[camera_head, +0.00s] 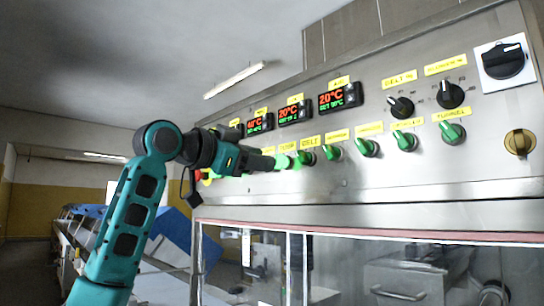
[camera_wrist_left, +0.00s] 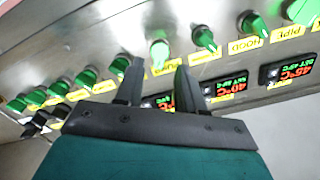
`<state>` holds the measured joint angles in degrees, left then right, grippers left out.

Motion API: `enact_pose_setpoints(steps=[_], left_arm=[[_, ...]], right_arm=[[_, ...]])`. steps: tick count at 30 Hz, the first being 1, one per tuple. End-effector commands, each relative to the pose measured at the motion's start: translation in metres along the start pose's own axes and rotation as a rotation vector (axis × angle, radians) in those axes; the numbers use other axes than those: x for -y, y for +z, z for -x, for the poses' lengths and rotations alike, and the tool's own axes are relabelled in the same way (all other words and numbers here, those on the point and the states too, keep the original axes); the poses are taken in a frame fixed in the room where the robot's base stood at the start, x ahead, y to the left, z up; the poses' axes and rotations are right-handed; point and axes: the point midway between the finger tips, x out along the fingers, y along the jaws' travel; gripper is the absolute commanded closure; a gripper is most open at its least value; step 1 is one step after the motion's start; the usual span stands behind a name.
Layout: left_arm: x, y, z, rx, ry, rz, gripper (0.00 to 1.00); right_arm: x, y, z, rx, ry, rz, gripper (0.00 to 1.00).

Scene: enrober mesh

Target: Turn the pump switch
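A row of green switches runs along the steel control panel. In the left wrist view one green switch (camera_wrist_left: 158,52) lies in line with the gap between my left gripper's fingertips (camera_wrist_left: 158,66). The yellow label under it is partly hidden by the fingers; it looks like the pump label, but I cannot read it fully. The two black fingers are apart, one on each side of the gap, with nothing held. In the head view my left gripper (camera_head: 270,162) points at the panel beside a green switch (camera_head: 283,161); contact cannot be told. My right gripper is out of view.
Neighbouring green switches (camera_wrist_left: 204,38) (camera_head: 305,157) sit close on both sides. Red and green temperature displays (camera_head: 295,112) are above the row in the head view. Black selector knobs (camera_head: 450,95) and a large black rotary switch (camera_head: 503,61) are at the right. Glass doors lie below.

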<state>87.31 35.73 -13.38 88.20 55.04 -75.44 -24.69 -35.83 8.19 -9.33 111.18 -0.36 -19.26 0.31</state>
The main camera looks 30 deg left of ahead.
Motion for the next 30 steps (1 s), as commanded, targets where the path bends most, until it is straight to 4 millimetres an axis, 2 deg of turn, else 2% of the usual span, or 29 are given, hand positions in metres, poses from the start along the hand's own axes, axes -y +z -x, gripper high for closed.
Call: enact_pose_setpoints(steps=[3,7,12,19,30], left_arm=[[0.0,-0.001,-0.021,0.001,0.002,0.0,0.62],[0.001,-0.001,-0.036,0.001,0.0,0.001,0.62],[0.0,0.0,-0.043,0.001,0.0,-0.002,0.62],[0.0,0.0,-0.043,0.0,-0.001,-0.001,0.62],[0.0,0.0,-0.043,0.0,-0.001,-0.001,0.96]], right_arm=[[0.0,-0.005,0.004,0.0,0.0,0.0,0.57],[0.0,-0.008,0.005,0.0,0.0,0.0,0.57],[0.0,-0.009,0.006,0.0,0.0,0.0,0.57],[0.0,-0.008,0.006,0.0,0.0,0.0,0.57],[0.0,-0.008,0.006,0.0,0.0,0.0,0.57]])
